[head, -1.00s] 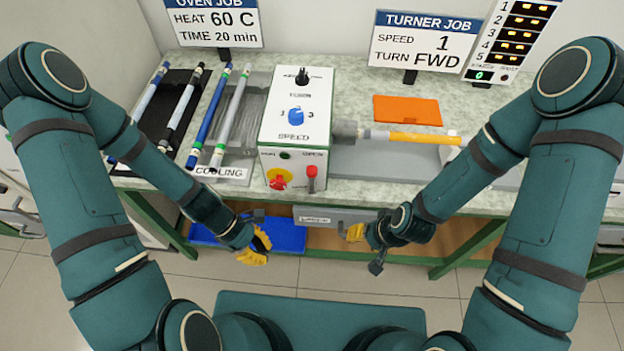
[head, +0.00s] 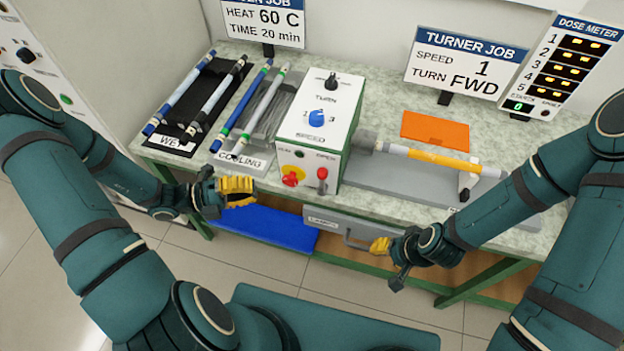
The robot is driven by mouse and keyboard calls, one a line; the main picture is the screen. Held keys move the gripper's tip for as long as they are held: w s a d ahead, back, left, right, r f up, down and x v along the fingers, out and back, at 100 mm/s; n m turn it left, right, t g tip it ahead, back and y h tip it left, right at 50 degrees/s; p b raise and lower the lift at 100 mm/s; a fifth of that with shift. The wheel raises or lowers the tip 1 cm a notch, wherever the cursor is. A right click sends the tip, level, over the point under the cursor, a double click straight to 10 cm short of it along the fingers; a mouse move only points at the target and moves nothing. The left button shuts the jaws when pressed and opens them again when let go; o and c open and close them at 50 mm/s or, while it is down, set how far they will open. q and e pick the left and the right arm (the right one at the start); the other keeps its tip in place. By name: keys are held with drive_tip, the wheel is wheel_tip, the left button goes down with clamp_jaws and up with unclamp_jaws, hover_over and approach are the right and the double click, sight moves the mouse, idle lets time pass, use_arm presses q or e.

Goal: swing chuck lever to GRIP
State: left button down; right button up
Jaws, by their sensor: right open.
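The turner's white control box (head: 318,110) stands on the bench with a blue speed knob (head: 317,118) on top. Its front panel carries a red lever (head: 322,178), upright under a label that seems to read OPEN, and a red knob on a yellow plate (head: 291,178). The chuck (head: 362,142) on the box's right side meets a rod with a yellow middle (head: 432,157). My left gripper (head: 238,190) is in front of the bench edge, left of the panel and apart from it; its finger gap is hidden. My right gripper (head: 380,246) is open and low, near the drawer handle.
Rods lie on the black WET tray (head: 180,138) and the COOLING rack (head: 230,157) at left. An orange plate (head: 435,129) lies behind the turner. A blue bin (head: 262,228) and a grey drawer (head: 335,227) are below the bench top. Signs stand behind.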

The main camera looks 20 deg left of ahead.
sight(320, 180)
use_arm(q)
drive_tip(key=b+x, duration=0.1)
drive_tip(key=x, duration=1.3)
use_arm(e)
drive_tip(key=shift+s+f, duration=0.25)
drive_tip(key=shift+f, duration=0.45)
drive_tip(key=shift+r, duration=0.1)
